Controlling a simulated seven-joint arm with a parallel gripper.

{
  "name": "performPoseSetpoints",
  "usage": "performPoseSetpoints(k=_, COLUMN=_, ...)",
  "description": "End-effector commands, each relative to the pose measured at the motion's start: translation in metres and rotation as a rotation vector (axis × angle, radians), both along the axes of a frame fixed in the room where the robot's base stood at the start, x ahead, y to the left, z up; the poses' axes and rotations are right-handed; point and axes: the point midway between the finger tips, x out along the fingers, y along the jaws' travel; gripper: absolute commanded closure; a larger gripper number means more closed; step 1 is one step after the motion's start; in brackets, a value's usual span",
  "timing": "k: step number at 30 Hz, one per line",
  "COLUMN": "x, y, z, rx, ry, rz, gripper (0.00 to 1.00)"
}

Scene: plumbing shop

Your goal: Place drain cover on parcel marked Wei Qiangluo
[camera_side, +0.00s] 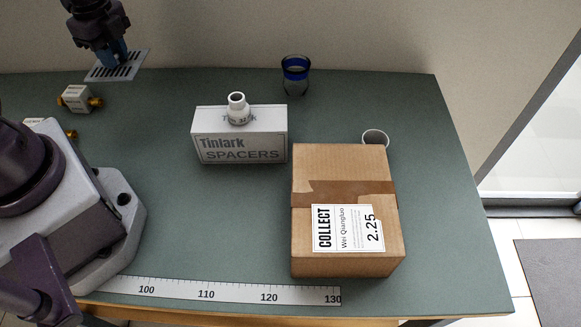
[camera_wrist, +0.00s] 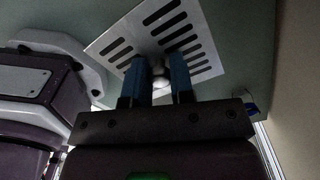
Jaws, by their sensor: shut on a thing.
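My gripper (camera_side: 113,57) is at the upper left in the side view, shut on the drain cover (camera_side: 118,68), a grey square plate with dark slots. The plate is held raised near the back left of the table. In the wrist view the blue fingers of my gripper (camera_wrist: 160,75) close on a small knob at the middle of the drain cover (camera_wrist: 201,55). The parcel (camera_side: 343,168) is a brown cardboard box with tape and a label reading COLLECT, Wei Qiangluo, 2.25. It stands at the right of the table, well apart from my gripper, with its top bare.
A white Tinlark SPACERS box (camera_side: 240,149) with a white fitting (camera_side: 237,110) on top stands between gripper and parcel. A valve-like fitting (camera_side: 77,98) sits left. A ruler strip (camera_side: 220,291) lies in front.

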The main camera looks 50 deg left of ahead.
Motion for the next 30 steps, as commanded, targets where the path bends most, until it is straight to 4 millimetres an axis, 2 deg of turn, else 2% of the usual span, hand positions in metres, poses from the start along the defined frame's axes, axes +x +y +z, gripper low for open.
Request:
performPoseSetpoints(k=1, x=0.001, y=0.002, z=0.019, rx=0.01, ry=-0.01, rz=0.0, gripper=1.0)
performPoseSetpoints(k=6, x=0.001, y=0.001, z=0.071, rx=0.009, ry=-0.009, rz=0.0, gripper=1.0)
performPoseSetpoints(k=12, x=0.001, y=0.0, z=0.117, rx=0.006, ry=-0.006, rz=-0.002, gripper=1.0)
performPoseSetpoints(k=17, x=0.001, y=0.0, z=0.145, rx=0.005, ry=-0.007, rz=-0.001, gripper=1.0)
performPoseSetpoints(k=26, x=0.04, y=-0.051, z=0.14, rx=0.003, ry=0.001, rz=-0.293, gripper=1.0)
performPoseSetpoints(k=30, x=0.062, y=-0.093, z=0.14, rx=0.003, ry=0.002, rz=-0.505, gripper=1.0)
